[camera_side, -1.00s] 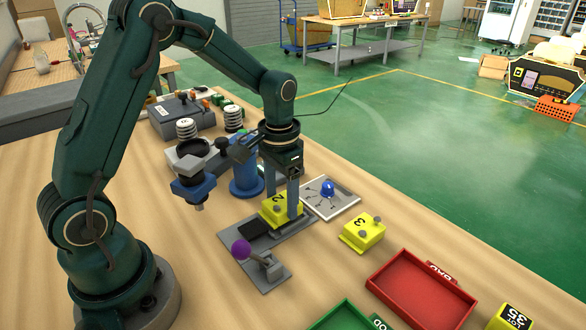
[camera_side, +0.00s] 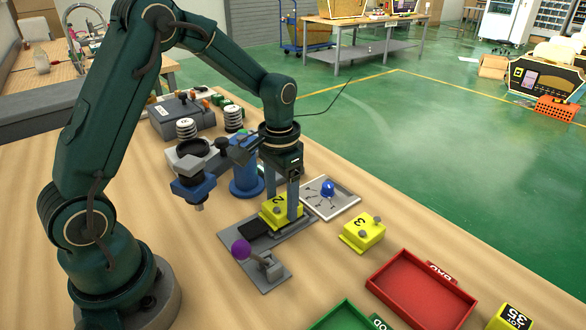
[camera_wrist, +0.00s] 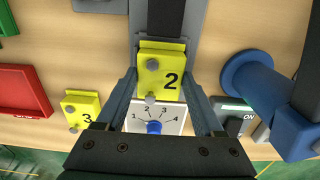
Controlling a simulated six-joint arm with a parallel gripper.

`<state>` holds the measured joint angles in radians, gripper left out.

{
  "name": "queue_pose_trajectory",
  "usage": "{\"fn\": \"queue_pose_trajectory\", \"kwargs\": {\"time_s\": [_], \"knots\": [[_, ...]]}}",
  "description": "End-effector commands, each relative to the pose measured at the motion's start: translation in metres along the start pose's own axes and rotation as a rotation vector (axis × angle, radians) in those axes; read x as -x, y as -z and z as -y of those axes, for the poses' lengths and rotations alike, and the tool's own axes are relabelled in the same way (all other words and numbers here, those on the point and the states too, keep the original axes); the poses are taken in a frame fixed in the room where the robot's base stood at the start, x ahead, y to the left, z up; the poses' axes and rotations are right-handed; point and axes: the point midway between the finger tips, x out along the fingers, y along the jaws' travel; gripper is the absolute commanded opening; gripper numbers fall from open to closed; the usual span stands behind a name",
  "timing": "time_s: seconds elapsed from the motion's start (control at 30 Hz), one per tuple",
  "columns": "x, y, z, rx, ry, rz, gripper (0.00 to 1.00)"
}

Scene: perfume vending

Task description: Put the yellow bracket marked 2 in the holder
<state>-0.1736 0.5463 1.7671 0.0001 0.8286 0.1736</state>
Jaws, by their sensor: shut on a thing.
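The yellow bracket marked 2 (camera_side: 280,212) is between the two fingers of my gripper (camera_side: 284,207), at the far end of the grey holder plate (camera_side: 248,237). In the wrist view the bracket (camera_wrist: 161,72) has a finger on each side, and my gripper (camera_wrist: 165,95) is shut on it. The holder (camera_wrist: 188,35) has a dark slot and lies directly beyond the bracket there. The bracket appears level and low, at or just above the plate; I cannot tell if it is fully seated. A purple-knobbed lever (camera_side: 242,250) stands at the holder's near side.
A second yellow bracket marked 3 (camera_side: 362,232) stands on the table to the right. A red tray (camera_side: 420,290) and a green tray (camera_side: 345,318) are at the front right. A blue post (camera_side: 246,178) stands close on the left.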

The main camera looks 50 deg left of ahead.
Motion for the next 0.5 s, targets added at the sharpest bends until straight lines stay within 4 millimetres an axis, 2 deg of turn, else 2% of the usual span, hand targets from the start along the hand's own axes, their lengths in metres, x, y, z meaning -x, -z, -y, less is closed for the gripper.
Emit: {"fn": "queue_pose_trajectory", "kwargs": {"time_s": [0.5], "knots": [[-0.0077,-0.0001,-0.0001,0.000,0.000,0.001,0.00]]}}
